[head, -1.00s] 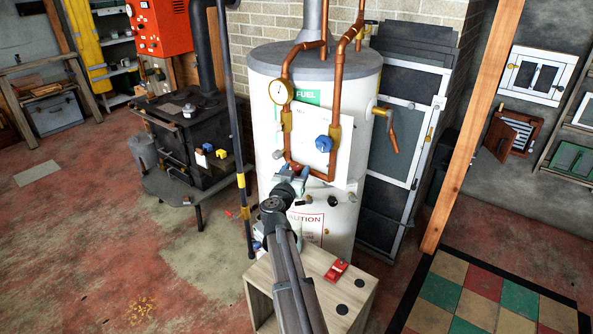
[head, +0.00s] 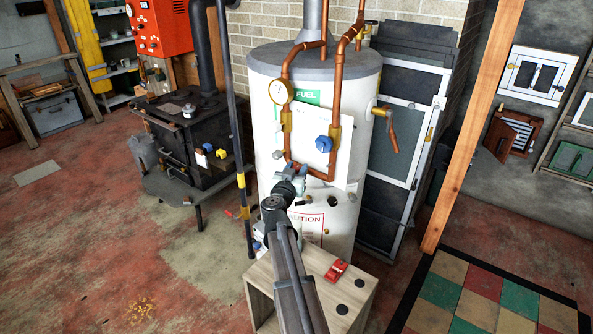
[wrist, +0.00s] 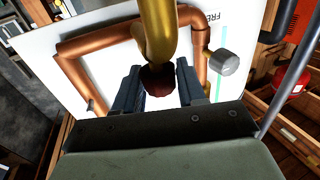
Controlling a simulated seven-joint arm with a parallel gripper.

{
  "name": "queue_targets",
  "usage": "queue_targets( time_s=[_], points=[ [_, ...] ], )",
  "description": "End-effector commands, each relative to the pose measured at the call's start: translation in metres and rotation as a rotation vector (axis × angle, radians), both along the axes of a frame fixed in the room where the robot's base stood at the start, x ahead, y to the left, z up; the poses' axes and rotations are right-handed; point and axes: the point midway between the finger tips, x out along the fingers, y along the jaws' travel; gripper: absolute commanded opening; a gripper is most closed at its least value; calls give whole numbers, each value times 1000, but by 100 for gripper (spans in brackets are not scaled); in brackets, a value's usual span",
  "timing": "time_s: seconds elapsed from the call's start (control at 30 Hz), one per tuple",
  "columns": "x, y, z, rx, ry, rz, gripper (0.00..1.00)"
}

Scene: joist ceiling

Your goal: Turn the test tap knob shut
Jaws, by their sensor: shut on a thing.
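A dark red knob (wrist: 160,79) sits at the end of a brass fitting (wrist: 158,30) in the wrist view. I take it for the test tap knob. My gripper (wrist: 157,88) has its two dark fingers on either side of it, shut on it. In the head view my gripper (head: 294,172) is at the lower left of the copper pipe loop (head: 318,176) on the front of the white tank (head: 262,140). There the wrist and fingers mostly hide the knob. Its turned position cannot be told.
A blue knob (head: 324,143) and a dial gauge (head: 281,91) are on the copper pipes above. A grey knob (head: 278,154) is just left of the loop. A wooden box (head: 259,299) with a red object (head: 336,270) on it stands below my arm.

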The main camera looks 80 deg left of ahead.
Motion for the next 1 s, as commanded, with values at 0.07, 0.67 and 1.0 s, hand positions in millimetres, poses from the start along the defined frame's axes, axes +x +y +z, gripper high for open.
queue_targets(
  time_s=[0.07, 0.67, 1.0],
  points=[
    [-1, 2, 0, 0, 0, -22, 10],
    [0, 0, 0, -2, 1, -133, 10],
    [0, 0, 0, -1, 1, -132, 59]
  ],
)
